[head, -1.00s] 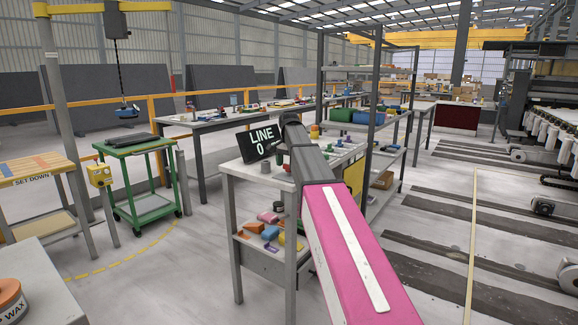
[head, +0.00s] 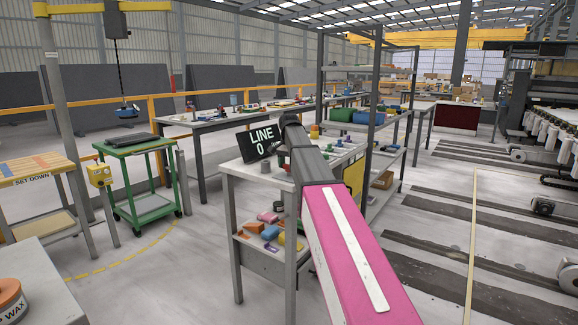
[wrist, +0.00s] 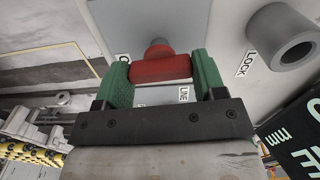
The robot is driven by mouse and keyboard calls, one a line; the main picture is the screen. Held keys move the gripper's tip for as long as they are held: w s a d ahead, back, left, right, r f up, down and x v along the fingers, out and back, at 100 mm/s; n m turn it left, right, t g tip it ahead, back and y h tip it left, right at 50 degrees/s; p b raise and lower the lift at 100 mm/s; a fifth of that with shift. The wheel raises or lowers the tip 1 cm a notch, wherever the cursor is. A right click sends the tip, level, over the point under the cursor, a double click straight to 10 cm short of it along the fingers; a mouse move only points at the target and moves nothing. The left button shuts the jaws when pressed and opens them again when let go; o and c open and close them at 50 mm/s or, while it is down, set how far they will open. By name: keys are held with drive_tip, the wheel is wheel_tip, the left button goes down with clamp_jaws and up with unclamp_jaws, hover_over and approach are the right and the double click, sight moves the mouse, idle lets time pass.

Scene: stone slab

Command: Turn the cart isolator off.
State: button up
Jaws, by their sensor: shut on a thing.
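The red isolator handle (wrist: 160,68) shows in the wrist view on a pale grey panel (wrist: 215,30). It lies crosswise between the two green fingers of my gripper (wrist: 163,62), which is shut on it. A partly covered label beside the left finger shows one letter. In the head view my arm reaches toward the grey bench, and the gripper and handle cannot be made out there.
A grey hollow cylinder (wrist: 284,36) beside a LOCK label (wrist: 246,63) sticks out right of the handle. A dark sign (head: 260,143) reads LINE 0 near my arm's end. A grey bench (head: 245,172) holds small parts; a green cart (head: 137,147) stands left.

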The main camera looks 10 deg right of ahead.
drive_tip(key=n, duration=0.8)
drive_tip(key=shift+n, duration=0.3)
drive_tip(key=n, duration=0.4)
drive_tip(key=shift+n, duration=2.2)
drive_tip(key=o, duration=0.9)
